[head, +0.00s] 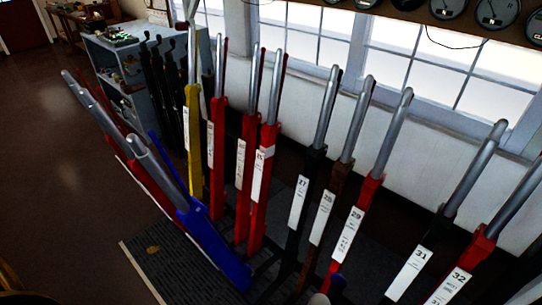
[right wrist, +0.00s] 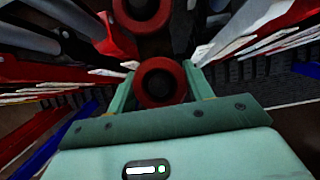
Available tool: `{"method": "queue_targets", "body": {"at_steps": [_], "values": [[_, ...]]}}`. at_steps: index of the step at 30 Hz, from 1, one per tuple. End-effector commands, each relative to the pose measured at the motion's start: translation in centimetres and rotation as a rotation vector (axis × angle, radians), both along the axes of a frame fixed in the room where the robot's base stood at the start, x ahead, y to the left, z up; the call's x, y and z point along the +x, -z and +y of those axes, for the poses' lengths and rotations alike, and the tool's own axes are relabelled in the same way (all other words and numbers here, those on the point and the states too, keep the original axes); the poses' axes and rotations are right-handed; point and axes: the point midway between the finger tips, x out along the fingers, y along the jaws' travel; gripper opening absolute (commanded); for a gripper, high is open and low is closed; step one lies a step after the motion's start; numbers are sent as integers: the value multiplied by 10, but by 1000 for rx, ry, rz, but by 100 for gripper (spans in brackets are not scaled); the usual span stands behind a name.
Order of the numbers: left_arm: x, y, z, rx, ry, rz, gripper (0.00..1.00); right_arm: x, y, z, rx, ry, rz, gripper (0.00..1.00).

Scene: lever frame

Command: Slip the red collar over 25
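A red collar (right wrist: 160,82) with a dark centre sits between the two green fingers of my right gripper (right wrist: 162,88) in the right wrist view. The fingers meet its sides, so the gripper looks shut on it. A second red ring shape (right wrist: 139,14) shows beyond it at the top edge; I cannot tell what it belongs to. In the head view, two red levers (head: 241,165) (head: 262,165) stand upright left of the black lever labelled 27 (head: 298,195). Their labels are too small to read surely, so I cannot single out 25. Neither gripper shows in the head view.
More levers stand close together in the row: 28 (head: 323,210), 29 (head: 350,230), 31 (head: 415,265) and 32 (head: 450,285). A blue lever (head: 215,245) leans out over the dark tread plate (head: 150,255). Open floor (head: 50,160) lies at left.

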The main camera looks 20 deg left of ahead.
Motion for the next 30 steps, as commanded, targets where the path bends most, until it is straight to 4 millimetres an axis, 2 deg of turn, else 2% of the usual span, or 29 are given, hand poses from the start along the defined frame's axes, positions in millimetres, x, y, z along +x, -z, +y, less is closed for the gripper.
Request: {"method": "queue_targets", "body": {"at_steps": [11,30], "values": [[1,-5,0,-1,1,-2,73,0,-7,0,0,0,-1,31],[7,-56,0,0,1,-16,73,0,-69,0,-1,0,-2,31]]}}
